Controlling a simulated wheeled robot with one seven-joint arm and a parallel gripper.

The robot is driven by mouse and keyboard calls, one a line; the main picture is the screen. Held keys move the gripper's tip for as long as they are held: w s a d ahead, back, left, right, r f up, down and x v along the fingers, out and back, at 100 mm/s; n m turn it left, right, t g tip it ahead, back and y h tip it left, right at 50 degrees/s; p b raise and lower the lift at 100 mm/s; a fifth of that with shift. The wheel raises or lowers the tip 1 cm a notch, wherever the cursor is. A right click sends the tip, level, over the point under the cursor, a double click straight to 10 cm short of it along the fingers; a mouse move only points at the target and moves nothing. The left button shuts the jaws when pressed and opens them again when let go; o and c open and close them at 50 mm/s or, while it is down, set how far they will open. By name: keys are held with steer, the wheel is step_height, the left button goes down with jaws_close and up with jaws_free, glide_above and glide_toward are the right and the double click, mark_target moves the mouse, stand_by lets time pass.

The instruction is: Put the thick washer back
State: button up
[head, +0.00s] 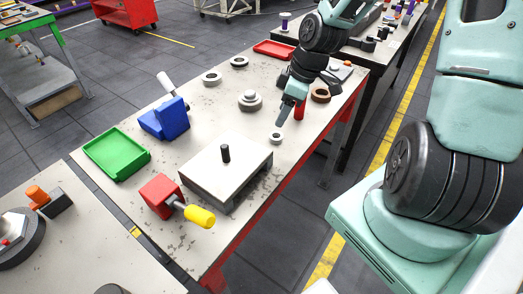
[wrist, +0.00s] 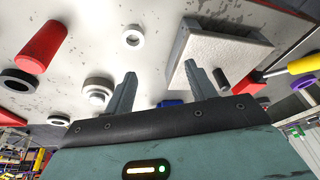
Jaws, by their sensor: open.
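My gripper (head: 281,121) is open and empty, pointing down above the table's right side; both fingers show in the wrist view (wrist: 160,70). I cannot tell for sure which is the thick washer. A pale block (head: 215,170) with an upright black peg (head: 225,153) stands at the front; no ring is around the peg.
A stepped round part (head: 250,101) and a red cylinder (head: 299,110) stand near my gripper. A green tray (head: 108,160), blue fixture (head: 170,118) and red block (head: 160,194) with yellow handle line the left and front. A red tray (head: 275,48) is at the back.

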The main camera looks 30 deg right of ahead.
steer(key=s+a+r+g+h, duration=0.1)
steer(key=s+a+r, duration=0.3)
steer(key=s+a, duration=0.6)
steer(key=s+a+r+g+h, duration=0.1)
steer(key=s+a+r, duration=0.4)
steer(key=s+a, duration=0.4)
steer(key=a, duration=0.4)
steer(key=shift+s+m, duration=0.35)
steer(key=shift+m, duration=0.05)
steer(key=shift+f, duration=0.2)
